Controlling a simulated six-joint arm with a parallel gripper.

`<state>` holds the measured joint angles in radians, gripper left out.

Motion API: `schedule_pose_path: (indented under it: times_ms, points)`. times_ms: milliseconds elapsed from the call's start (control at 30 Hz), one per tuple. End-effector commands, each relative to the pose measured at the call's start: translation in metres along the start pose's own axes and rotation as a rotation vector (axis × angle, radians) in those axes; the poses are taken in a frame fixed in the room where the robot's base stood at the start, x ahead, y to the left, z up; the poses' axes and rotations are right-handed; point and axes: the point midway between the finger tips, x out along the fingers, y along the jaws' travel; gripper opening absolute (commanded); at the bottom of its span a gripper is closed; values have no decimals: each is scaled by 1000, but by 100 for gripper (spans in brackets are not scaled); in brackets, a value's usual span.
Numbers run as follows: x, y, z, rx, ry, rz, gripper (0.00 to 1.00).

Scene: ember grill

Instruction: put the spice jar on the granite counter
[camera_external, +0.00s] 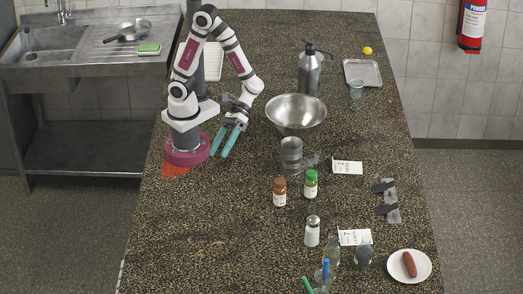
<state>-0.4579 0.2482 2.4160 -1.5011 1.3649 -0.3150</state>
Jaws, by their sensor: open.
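The granite counter (200,230) is a long dark speckled top. Two small jars with labels stand upright near its middle: a reddish-brown jar (279,193) and a green jar (311,185) just right of it. I cannot tell which one is the spice jar. A shaker with a metal top (312,232) stands nearer the front. My gripper (222,142), with teal fingers, is open and empty, pointing down at the left, beyond and left of the jars and apart from them.
A steel bowl (296,112) and a metal tin (291,155) stand right of my gripper. A pump bottle (310,72), small tray (362,70), price-like cards (347,167), glass bottle (331,252) and sausage plate (423,267) are around. The counter's left front is clear.

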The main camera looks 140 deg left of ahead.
Motion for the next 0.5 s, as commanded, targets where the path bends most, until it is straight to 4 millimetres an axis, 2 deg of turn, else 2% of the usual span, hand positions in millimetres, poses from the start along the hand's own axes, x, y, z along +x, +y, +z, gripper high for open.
schedule_pose_path:
  times_ms: [33, 67, 100, 200, 300, 333, 400, 500]
  points:
    - [-3, -34, 35, 300, 7, -216, 83]
    - [-10, -58, 46, 480, 14, -357, 83]
    - [-25, -86, 53, 706, 28, -536, 83]
    - [-74, -124, 45, 1162, 86, -920, 83]
    - [-113, -128, 32, 1419, 147, -1169, 83]
    - [-121, -128, 30, 1461, 161, -1214, 83]
    - [-131, -126, 27, 1514, 179, -1275, 83]
    - [-133, -126, 26, 1521, 182, -1289, 83]
